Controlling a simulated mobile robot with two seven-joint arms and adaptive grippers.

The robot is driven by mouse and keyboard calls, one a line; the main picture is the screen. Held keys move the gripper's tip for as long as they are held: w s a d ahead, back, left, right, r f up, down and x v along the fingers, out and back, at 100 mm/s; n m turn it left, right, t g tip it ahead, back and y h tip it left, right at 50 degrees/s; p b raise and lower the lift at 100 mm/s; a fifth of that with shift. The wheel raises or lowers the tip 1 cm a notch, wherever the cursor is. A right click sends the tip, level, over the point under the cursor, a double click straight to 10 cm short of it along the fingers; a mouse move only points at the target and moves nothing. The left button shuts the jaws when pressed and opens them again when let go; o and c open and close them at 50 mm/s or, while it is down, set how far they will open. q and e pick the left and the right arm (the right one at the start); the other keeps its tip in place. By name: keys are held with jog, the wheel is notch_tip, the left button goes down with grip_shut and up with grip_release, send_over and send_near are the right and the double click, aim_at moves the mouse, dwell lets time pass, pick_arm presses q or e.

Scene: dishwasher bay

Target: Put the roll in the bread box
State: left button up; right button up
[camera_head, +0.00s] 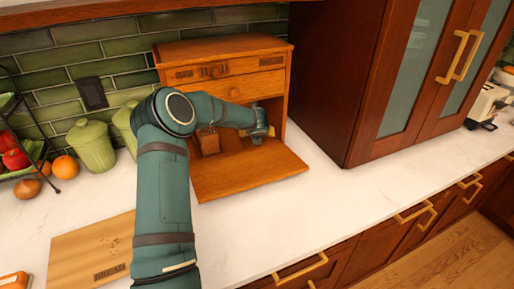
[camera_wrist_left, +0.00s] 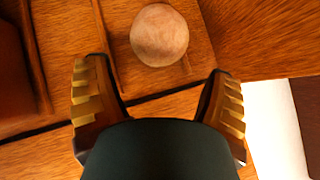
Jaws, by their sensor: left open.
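The wooden bread box (camera_head: 222,50) stands on the counter against the tiled wall, its front door (camera_head: 245,170) folded down flat. My left arm reaches across into its opening, with the left gripper (camera_head: 259,134) at the right part of the opening. In the wrist view my left gripper (camera_wrist_left: 153,78) is open, with nothing between its fingers. A round tan thing, which looks like the roll (camera_wrist_left: 159,35), rests on the wood inside the box, just beyond the fingertips and apart from them. I cannot make out the roll in the head view. My right gripper is not in view.
A brown block (camera_head: 208,141) stands in the box at left. A cutting board (camera_head: 92,254) lies at front left. Green canisters (camera_head: 91,146) and a fruit rack (camera_head: 18,155) are left of the box. A tall cabinet (camera_head: 345,75) stands at right. The counter before the door is clear.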

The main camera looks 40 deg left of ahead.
aim_at(257, 155)
pick_arm(q)
jog(key=s+d, duration=0.2)
jog(key=s, duration=0.1)
jog(key=s+d+b, duration=0.1)
jog(key=s+d, duration=0.2)
jog(key=shift+b, duration=0.3)
jog(key=shift+s+d, duration=0.3)
jog(key=shift+s, duration=0.1)
jog(key=shift+r, duration=0.1)
